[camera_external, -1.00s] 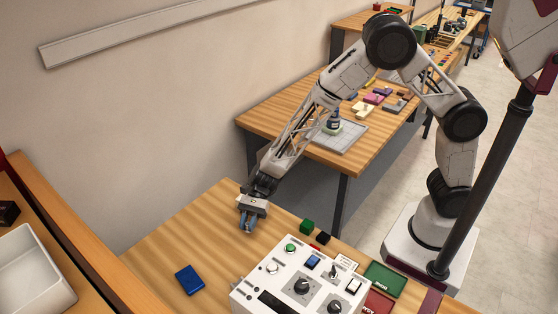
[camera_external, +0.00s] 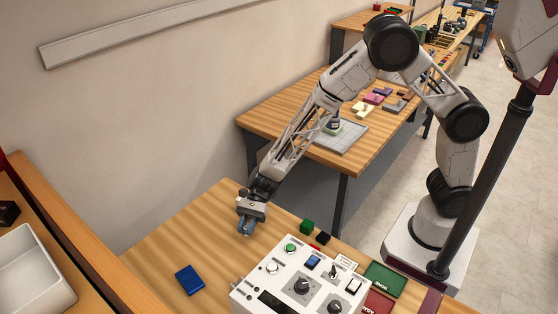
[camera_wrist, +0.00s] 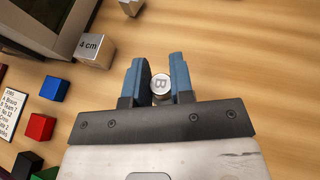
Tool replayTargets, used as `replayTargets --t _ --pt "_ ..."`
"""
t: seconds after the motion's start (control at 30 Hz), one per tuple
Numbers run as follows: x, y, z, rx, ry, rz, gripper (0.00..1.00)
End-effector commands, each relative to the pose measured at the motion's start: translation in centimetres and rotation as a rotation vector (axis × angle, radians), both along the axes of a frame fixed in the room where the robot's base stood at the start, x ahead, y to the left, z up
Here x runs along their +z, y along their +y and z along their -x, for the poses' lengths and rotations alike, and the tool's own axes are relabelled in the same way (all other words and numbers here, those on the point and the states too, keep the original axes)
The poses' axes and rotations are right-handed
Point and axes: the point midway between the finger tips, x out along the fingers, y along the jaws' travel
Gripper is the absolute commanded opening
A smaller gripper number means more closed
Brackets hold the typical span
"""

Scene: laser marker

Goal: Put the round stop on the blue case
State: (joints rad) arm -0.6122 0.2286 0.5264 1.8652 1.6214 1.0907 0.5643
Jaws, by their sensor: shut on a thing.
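My gripper (camera_external: 246,228) has blue fingers and hangs over the wooden table in the external view, to the upper right of the blue case. In the wrist view my gripper (camera_wrist: 160,75) is shut on a small round silver piece marked "B", the round stop (camera_wrist: 160,84). The fingers hide its sides, and it cannot be made out in the external view. The flat blue case (camera_external: 189,280) lies on the table at lower left in the external view, apart from my gripper. I cannot make out the case in the wrist view.
A white control box (camera_external: 285,285) with knobs and buttons stands right of the case. Green (camera_external: 306,226) and black (camera_external: 323,238) blocks lie behind it. The wrist view shows a "4 cm" block (camera_wrist: 92,50), blue (camera_wrist: 54,88) and red (camera_wrist: 40,127) cubes. Table around the case is clear.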

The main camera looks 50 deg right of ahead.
Motion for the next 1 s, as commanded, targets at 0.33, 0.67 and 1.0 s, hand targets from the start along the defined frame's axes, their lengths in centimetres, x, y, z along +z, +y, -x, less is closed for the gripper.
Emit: replayTargets --t 0.33,0.67,1.0 --pt "1.1 6.1 2.9 -0.035 0.0 -0.023 0.0" --pt "1.9 10.2 5.2 -0.067 0.008 -0.039 0.0" --pt "2.0 10.7 5.4 -0.073 0.01 -0.041 0.0"
